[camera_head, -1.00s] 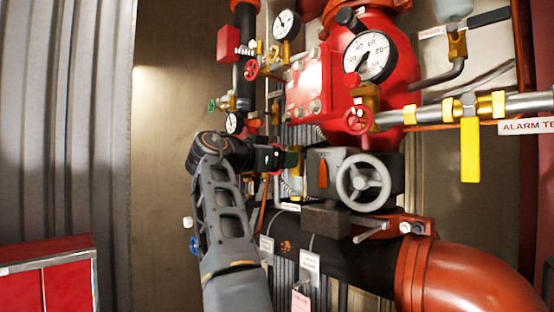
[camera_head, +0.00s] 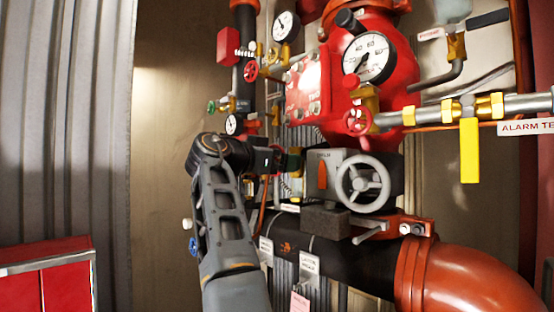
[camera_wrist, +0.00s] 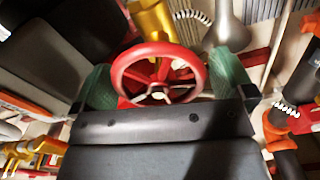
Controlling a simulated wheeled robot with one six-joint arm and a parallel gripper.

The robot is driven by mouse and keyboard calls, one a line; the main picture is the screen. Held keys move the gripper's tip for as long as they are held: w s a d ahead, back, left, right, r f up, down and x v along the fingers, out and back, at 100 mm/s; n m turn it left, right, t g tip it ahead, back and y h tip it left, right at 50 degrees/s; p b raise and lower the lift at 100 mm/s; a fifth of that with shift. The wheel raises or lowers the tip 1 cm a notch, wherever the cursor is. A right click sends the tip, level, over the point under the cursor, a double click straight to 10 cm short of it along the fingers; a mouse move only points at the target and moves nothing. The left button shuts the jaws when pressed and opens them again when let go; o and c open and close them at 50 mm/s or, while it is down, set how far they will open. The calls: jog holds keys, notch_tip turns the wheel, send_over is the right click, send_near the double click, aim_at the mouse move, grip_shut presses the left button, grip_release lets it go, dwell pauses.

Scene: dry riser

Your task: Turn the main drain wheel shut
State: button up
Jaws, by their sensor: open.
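A red handwheel (camera_wrist: 158,75) with a pale hub and a gold valve body (camera_wrist: 152,20) behind it fills the middle of the wrist view. My gripper (camera_wrist: 165,82) is open, with one green finger pad on each side of the wheel's rim. The left pad is very close to the rim; I cannot tell whether either pad touches it. In the head view my gripper (camera_head: 292,160) is at the left of the grey valve box, and the wheel between its fingers is mostly hidden there. No label naming this wheel can be read.
A grey handwheel (camera_head: 363,184) on a grey gearbox stands just right of my gripper. Above are another red handwheel (camera_head: 358,120), a large gauge (camera_head: 369,57) and a yellow lever (camera_head: 469,150). A black pipe (camera_head: 335,240) runs below.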

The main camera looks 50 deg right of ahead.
jog(key=w+a+b, duration=0.1)
jog(key=a, duration=1.2)
jog(key=shift+a, duration=0.4)
